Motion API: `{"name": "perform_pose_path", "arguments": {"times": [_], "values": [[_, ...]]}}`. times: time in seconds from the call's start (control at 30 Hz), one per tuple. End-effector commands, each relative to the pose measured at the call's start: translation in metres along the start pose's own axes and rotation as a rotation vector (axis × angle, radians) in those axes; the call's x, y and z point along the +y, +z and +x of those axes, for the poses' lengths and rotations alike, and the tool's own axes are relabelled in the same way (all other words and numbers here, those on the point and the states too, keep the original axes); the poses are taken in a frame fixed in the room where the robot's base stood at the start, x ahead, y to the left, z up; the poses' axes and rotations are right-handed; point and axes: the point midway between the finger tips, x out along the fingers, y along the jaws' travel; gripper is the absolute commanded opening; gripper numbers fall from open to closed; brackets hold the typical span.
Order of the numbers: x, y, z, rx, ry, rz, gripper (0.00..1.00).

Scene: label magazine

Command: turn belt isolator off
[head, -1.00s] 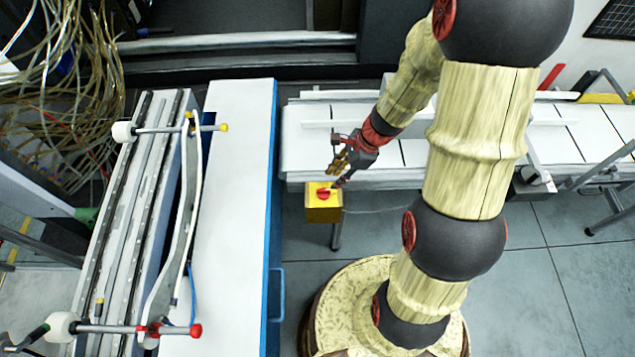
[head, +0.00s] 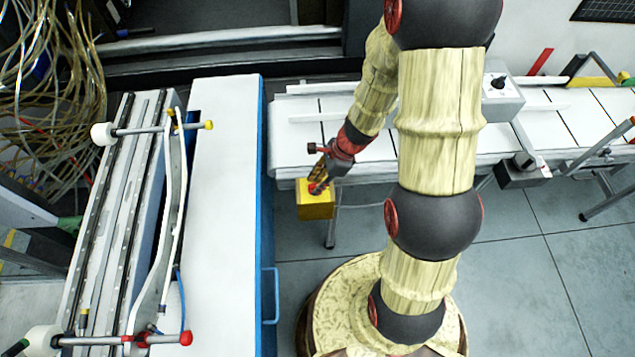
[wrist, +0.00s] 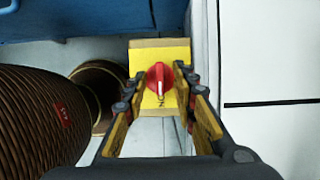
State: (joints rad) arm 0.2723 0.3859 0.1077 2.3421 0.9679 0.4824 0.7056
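The belt isolator is a yellow box (head: 316,211) hanging at the near edge of the white conveyor. In the wrist view its yellow face (wrist: 147,55) carries a red rotary knob (wrist: 160,78), with its grip ridge close to upright in the picture. My gripper (head: 317,188) is at the box's top face in the head view and largely hides the knob there. In the wrist view my open gripper (wrist: 158,86) has one finger on each side of the knob, with yellow showing between knob and fingers. Contact with the box face cannot be told.
The white conveyor (head: 400,150) runs behind the box. A blue-sided white cabinet (head: 222,180) stands to the left, with a blue handle (head: 271,295). A grey control box with a black knob (head: 500,92) sits behind my arm. Floor in front is clear.

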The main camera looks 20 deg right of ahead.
Motion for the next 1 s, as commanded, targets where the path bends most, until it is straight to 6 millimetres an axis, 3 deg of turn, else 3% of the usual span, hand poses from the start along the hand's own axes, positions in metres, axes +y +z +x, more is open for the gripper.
{"name": "perform_pose_path", "arguments": {"times": [0.07, 0.53, 1.0], "values": [[-0.0001, 0.0000, -0.0003, 0.000, 0.000, 0.000, 0.27], [0.0004, -0.0002, -0.0001, 0.000, 0.001, 0.000, 0.01], [0.0003, -0.0002, -0.0002, 0.000, 0.004, -0.007, 0.00]]}}
